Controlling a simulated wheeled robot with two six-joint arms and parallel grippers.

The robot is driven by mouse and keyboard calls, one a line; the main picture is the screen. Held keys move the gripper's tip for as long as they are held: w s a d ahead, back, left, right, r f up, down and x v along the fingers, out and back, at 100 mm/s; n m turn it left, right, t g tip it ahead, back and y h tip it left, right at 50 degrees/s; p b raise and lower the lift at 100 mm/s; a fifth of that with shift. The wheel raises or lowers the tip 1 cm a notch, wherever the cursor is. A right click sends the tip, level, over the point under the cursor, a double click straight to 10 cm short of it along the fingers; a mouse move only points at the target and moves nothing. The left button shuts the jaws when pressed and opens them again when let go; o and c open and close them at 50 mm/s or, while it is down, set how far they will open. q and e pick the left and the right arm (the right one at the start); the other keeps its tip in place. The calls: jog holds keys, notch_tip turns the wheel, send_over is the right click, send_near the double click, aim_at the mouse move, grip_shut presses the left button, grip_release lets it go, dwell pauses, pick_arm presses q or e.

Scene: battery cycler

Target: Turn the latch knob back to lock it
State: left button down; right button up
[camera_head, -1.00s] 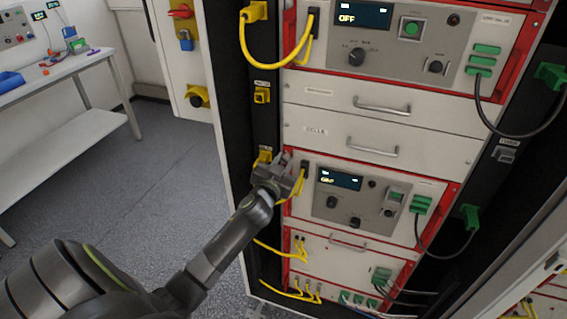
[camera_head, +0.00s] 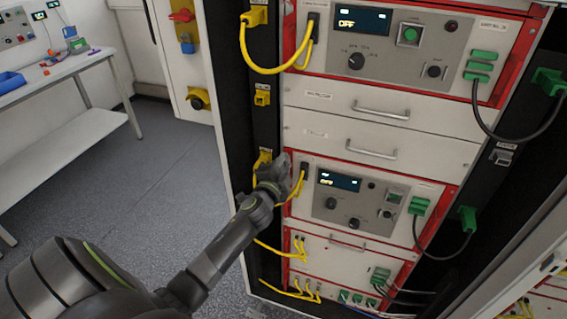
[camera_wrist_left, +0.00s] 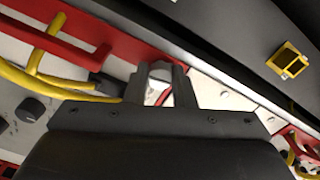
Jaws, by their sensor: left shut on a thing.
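My left gripper (camera_head: 280,168) reaches to the left edge of the lower cycler unit (camera_head: 402,182), beside its red frame. In the left wrist view, the two dark fingers of my left gripper (camera_wrist_left: 160,86) are shut on a small pale grey latch knob (camera_wrist_left: 160,71), which sits at the red frame. In the head view the knob is hidden behind the gripper. The knob's exact turn angle cannot be made out. My right gripper is in neither view.
A yellow cable (camera_head: 298,187) hangs just right of my left gripper, and a yellow socket (camera_head: 262,160) is close on its left. A drawer handle (camera_head: 371,149) juts out above right. The floor (camera_head: 165,165) left of the rack is clear.

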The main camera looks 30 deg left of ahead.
pick_arm(q)
jog(key=shift+m, duration=0.8)
jog(key=shift+f, duration=0.1)
jog(key=c, duration=1.2)
grip_release()
jog(key=shift+s, duration=0.1)
jog(key=b+v, duration=0.1)
jog(key=v, duration=1.6)
jog(key=shift+s+b, duration=0.15)
jog(key=shift+b, duration=0.2)
